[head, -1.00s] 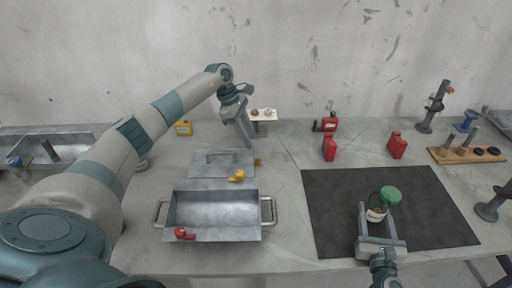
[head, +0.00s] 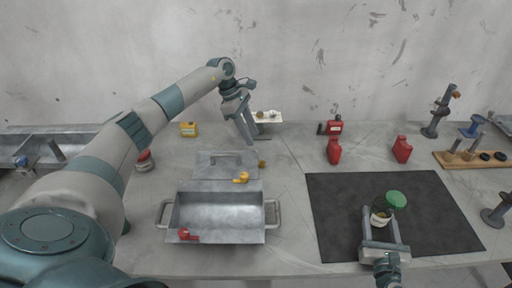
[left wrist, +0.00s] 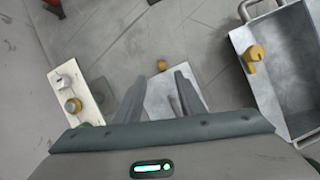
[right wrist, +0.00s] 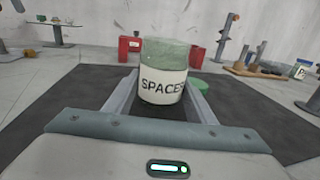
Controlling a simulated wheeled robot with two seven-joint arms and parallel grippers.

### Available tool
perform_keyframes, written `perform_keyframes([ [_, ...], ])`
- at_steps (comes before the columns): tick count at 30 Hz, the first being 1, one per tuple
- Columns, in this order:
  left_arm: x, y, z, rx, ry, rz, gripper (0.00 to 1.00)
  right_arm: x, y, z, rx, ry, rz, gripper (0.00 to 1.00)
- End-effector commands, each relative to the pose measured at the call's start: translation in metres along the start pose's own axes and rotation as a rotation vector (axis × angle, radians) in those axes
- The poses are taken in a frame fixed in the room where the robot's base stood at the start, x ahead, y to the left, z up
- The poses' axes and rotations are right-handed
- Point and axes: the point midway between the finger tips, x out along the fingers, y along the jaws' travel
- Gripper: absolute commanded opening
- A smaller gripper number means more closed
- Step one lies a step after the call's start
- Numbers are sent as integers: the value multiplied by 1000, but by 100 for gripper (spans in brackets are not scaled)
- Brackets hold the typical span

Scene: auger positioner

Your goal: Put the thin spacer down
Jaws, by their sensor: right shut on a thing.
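No thin spacer can be clearly made out. My left gripper (head: 252,138) is open and hangs above the table behind the grey lid plate; nothing shows between its fingers in the left wrist view (left wrist: 157,82). A small brass piece (left wrist: 162,66) lies beyond the fingertips, and it also shows beside the plate in the head view (head: 262,163). My right gripper (head: 387,222) is shut on a jar (right wrist: 163,80) whose label starts "SPACE". The jar stands upright over the black mat. A green lid (head: 396,199) shows just behind the jar.
A metal tray (head: 273,212) holds a red part at its front edge, with a yellow part (head: 241,178) behind it. A small white stand (head: 278,120) carries two knob-like parts. Red containers (head: 402,149) stand behind the mat (head: 335,220), whose left part is clear.

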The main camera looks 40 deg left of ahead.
Motion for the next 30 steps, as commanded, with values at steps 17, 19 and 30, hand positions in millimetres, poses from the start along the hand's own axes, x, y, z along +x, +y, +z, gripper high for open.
perform_keyframes([
  [17, 3, 1, -3, -5, 1, 2, 36, 0, 0, 1, 0, -1, 0, 26],
  [19, 5, 1, -3, -5, 1, 1, 36, 0, 0, 1, 0, -1, 0, 26],
  [30, 50, 0, -2, -6, 0, 0, 36, 0, 0, 1, 0, -1, 0, 26],
])
